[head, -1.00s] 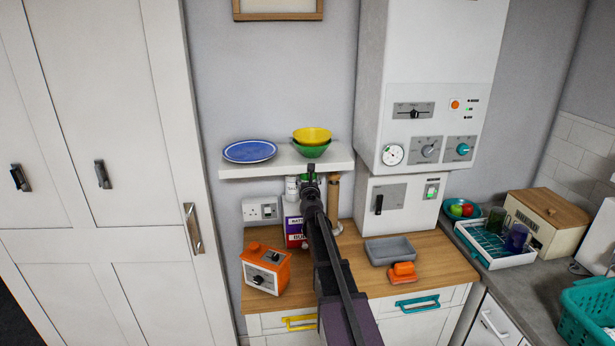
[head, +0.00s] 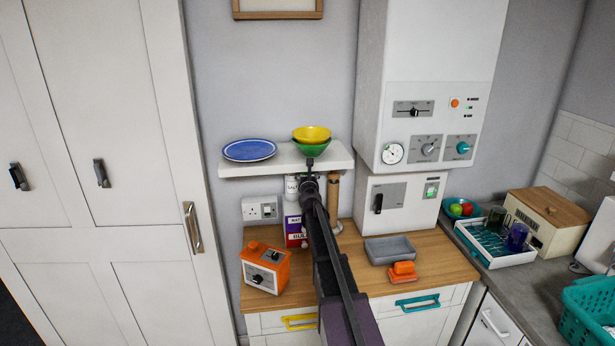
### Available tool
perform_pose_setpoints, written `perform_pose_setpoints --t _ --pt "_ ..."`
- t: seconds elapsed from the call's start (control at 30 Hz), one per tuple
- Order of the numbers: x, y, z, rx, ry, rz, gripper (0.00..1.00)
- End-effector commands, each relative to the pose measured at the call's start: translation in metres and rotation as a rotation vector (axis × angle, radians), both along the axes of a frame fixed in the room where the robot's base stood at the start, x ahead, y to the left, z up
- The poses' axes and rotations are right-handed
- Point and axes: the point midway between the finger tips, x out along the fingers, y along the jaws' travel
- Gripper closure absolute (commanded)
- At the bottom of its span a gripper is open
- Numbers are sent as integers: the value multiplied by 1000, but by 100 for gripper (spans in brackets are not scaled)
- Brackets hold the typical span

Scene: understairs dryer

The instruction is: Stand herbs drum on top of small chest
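My gripper (head: 309,168) is under the front edge of the wall shelf, above the wooden-topped drawer unit (head: 345,246), and is seen from behind. My arm and wrist hide its fingers and whatever is between or just behind them. No herbs drum can be made out for certain. A small dark green patch shows beside the gripper, too hidden to name. A white salt container (head: 291,187) stands just left of the gripper, behind a purple and red box (head: 294,226). The drawer unit has yellow and teal handles; I cannot tell whether it is the small chest.
The shelf (head: 240,170) holds a blue plate (head: 249,150) and stacked yellow and green bowls (head: 312,135). An orange appliance (head: 265,268), a grey tray (head: 389,250), an orange dish (head: 403,272) and a wooden post (head: 334,205) stand on the top. A wooden box (head: 548,222) is at right.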

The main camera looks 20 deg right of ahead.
Motion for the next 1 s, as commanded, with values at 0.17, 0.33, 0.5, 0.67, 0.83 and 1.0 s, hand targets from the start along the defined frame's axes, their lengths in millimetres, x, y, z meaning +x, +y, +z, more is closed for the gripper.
perform_pose_setpoints --t 0.17,0.33,0.5,0.67,0.83,1.0 --pt "0 0 1 0 0 0 80" --pt "0 0 -3 0 0 0 80" --pt "0 0 -7 0 0 0 80" --pt "0 0 -10 0 0 0 80" --pt "0 0 -12 0 0 0 80" --pt "1 0 -12 0 0 0 0"
